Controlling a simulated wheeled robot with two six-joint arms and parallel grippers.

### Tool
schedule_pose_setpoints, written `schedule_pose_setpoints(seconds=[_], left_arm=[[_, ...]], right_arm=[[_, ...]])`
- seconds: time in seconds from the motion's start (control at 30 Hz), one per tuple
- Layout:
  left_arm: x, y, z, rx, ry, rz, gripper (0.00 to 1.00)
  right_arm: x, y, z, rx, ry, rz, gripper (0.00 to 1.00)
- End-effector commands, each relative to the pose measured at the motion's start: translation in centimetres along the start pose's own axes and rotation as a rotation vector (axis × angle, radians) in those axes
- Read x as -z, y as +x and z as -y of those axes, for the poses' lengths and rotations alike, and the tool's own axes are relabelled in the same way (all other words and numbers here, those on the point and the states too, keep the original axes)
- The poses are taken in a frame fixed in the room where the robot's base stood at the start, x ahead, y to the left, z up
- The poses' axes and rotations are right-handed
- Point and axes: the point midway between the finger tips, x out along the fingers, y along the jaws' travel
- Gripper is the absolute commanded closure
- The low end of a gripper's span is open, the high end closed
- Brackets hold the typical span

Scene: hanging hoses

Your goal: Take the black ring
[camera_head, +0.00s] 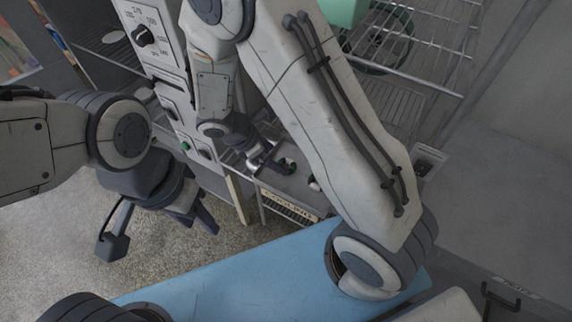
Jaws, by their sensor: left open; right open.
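My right gripper (276,163) is small and far off, at a grey tray (298,184) below the control panel; its jaws are open. A small dark round shape with a green part (288,165) lies right at its fingertips. It may be the black ring, but it is too small to be sure, and I cannot tell whether the fingers touch it. My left gripper (160,232) hangs open and empty over the speckled floor at the left, well away from the tray.
A grey cabinet with a dial (145,36) stands behind. A wire rack (440,50) at the upper right holds a large dark green hoop (402,40) and a mint-green box (343,10). A blue surface (235,275) lies in front. The floor (60,235) at left is clear.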

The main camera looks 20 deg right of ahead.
Motion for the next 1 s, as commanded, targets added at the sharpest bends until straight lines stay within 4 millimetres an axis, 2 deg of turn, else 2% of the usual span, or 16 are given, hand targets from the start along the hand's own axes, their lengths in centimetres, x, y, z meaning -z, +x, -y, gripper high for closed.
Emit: schedule_pose_setpoints(seconds=[0.2, 0.3, 0.57, 0.6, 0.67, 0.8, 1.0], left_arm=[[0.0, -0.6, 0.0, 0.000, 0.000, 0.000, 0.54], [0.0, -0.6, 0.0, 0.000, 0.000, 0.000, 0.54], [0.0, -0.6, 0.0, 0.000, 0.000, 0.000, 0.54], [0.0, -0.6, 0.0, 0.000, 0.000, 0.000, 0.54], [0.0, -0.6, 0.0, 0.000, 0.000, 0.000, 0.54], [0.0, -0.6, 0.0, 0.000, 0.000, 0.000, 0.54], [0.0, -0.6, 0.0, 0.000, 0.000, 0.000, 0.54]], right_arm=[[0.1, 3.4, 0.5, 0.007, 0.000, 0.001, 0.00], [0.0, 4.3, 0.4, 0.005, 0.001, 0.001, 0.00], [0.1, 4.6, 0.4, 0.002, 0.003, -0.001, 0.00], [0.1, 4.6, 0.4, 0.002, 0.002, -0.001, 0.08], [0.1, 4.6, 0.4, 0.002, 0.002, -0.001, 0.31], [0.1, 4.6, 0.4, 0.002, 0.002, -0.001, 0.84], [0.1, 4.6, 0.4, 0.002, 0.002, -0.001, 0.86]])
